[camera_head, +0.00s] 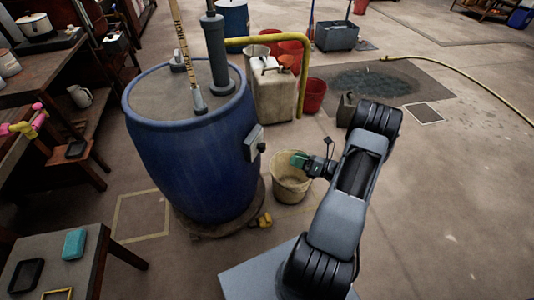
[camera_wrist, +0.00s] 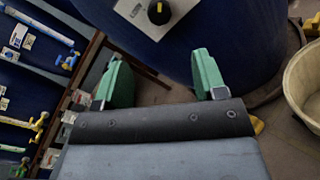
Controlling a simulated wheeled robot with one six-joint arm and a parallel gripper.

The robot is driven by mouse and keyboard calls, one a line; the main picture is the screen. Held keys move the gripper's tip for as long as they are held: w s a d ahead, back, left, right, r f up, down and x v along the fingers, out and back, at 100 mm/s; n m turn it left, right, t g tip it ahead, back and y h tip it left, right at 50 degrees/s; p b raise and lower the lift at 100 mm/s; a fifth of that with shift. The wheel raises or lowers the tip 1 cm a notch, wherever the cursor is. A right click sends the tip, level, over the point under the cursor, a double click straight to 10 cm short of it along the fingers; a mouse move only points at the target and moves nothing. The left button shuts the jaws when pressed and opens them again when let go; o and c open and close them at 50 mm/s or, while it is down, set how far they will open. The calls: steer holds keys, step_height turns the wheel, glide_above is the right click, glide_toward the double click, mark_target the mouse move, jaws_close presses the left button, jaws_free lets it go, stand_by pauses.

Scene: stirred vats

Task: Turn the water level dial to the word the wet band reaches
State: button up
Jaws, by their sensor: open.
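The large blue vat (camera_head: 195,160) stands left of centre in the head view. A pale plate (camera_head: 251,143) with a dark dial knob (camera_head: 262,147) is on its right side. The wrist view shows the plate (camera_wrist: 138,10) and the black knob with a yellow mark (camera_wrist: 159,12) at the top edge; any words are cut off or too small to read. A marked wooden stick (camera_head: 183,45) stands upright at the vat; I cannot make out its words or wet band. My gripper (camera_wrist: 162,75) is open and empty, its green fingers below and apart from the knob.
A cream bucket (camera_head: 291,187) stands on the floor below my gripper, right of the vat. A white jerrycan (camera_head: 272,90), a yellow pipe (camera_head: 275,38) and a red bucket (camera_head: 314,95) are behind. A small table (camera_head: 50,247) is at the front left. The right floor is mostly clear.

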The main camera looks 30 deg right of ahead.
mark_target(265, 149)
steer(key=b+x, duration=0.1)
steer(key=x, duration=1.1)
steer(key=shift+w+a+b, duration=0.15)
steer(key=shift+a+b, duration=0.15)
steer(key=shift+b, duration=0.05)
steer(key=c, duration=0.9)
